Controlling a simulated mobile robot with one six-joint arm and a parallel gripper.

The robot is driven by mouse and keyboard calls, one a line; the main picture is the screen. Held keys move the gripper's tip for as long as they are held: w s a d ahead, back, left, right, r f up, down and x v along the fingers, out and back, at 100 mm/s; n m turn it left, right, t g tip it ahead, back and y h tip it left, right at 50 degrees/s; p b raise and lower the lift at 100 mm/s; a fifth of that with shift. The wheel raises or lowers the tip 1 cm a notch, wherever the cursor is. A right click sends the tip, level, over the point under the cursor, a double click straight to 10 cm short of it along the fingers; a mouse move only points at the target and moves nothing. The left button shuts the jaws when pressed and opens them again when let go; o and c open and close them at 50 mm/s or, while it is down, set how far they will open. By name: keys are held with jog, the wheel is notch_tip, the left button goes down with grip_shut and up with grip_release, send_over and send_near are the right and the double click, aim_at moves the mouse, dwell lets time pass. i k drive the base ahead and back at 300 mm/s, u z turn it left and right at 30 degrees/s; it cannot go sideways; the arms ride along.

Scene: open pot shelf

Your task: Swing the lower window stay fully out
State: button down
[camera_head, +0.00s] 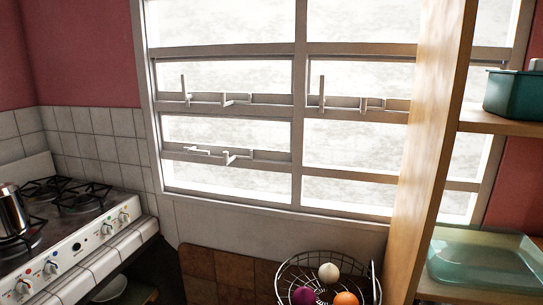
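The lower window stay (198,150) is a small pale metal bar on the lower rail of the left window pane. It points left and lies nearly level along the rail. A small catch (232,158) sits on the same rail just to its right. The far details of the stay are too small to tell. My gripper is not in view.
Two upper stays (184,92) (322,93) stand upright on the upper rail. A tall wooden shelf side (427,150) blocks part of the window on the right. A stove (75,240) is at left and a wire fruit basket (282,282) stands below the window.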

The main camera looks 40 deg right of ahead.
aim_at(226, 161)
jog(key=z, duration=0.7)
jog(key=k, duration=1)
jog(key=u, duration=0.05)
jog(key=i, duration=0.95)
jog(key=z, duration=0.05)
